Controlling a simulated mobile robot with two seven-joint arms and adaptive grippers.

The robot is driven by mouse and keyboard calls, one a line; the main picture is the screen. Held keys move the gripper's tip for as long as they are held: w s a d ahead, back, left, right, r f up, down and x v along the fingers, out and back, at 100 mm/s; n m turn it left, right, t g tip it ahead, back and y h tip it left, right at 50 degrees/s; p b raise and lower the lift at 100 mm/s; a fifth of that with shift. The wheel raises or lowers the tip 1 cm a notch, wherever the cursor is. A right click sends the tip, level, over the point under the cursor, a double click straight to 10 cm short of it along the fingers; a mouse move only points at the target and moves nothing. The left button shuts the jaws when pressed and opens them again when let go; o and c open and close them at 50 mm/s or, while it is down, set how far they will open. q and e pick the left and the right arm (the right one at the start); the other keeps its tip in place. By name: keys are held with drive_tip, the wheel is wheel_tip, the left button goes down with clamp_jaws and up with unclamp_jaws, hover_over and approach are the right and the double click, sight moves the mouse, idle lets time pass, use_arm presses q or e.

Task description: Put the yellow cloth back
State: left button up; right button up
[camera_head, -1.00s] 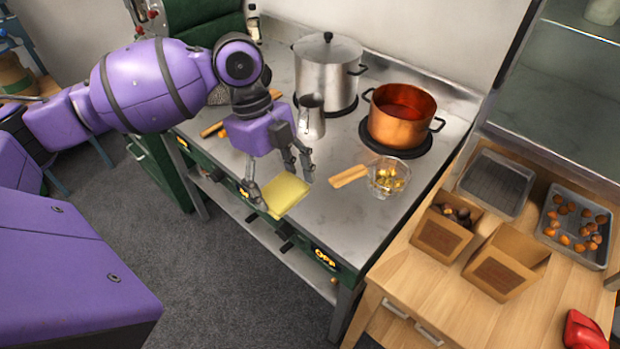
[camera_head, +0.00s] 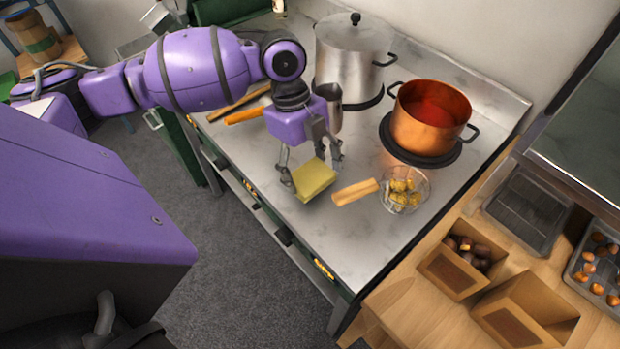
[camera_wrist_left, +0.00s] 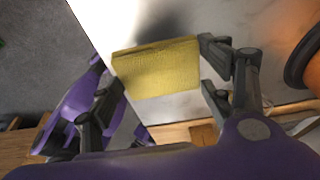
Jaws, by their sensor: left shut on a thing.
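The yellow cloth (camera_head: 314,180) is a folded square pad between the fingers of my left gripper (camera_head: 311,172), over the front part of the steel stove top (camera_head: 290,235). My left gripper is shut on it. In the left wrist view the cloth (camera_wrist_left: 157,68) spans the space between the two fingers (camera_wrist_left: 160,75). I cannot tell whether the cloth touches the stove top. My right gripper is not in view.
A wooden-handled strainer (camera_head: 405,190) lies just right of the cloth. A copper pot (camera_head: 428,118), a lidded steel pot (camera_head: 350,55) and a metal jug (camera_head: 330,100) stand behind. Cardboard boxes (camera_head: 455,270) stand on the wooden counter at right.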

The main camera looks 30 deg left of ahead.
sight(307, 171)
use_arm(q)
drive_tip(key=shift+f, duration=1.95)
drive_tip(key=shift+f, duration=0.1)
drive_tip(key=o, duration=1)
drive_tip(key=v, duration=1.2)
drive_tip(key=shift+w, duration=0.1)
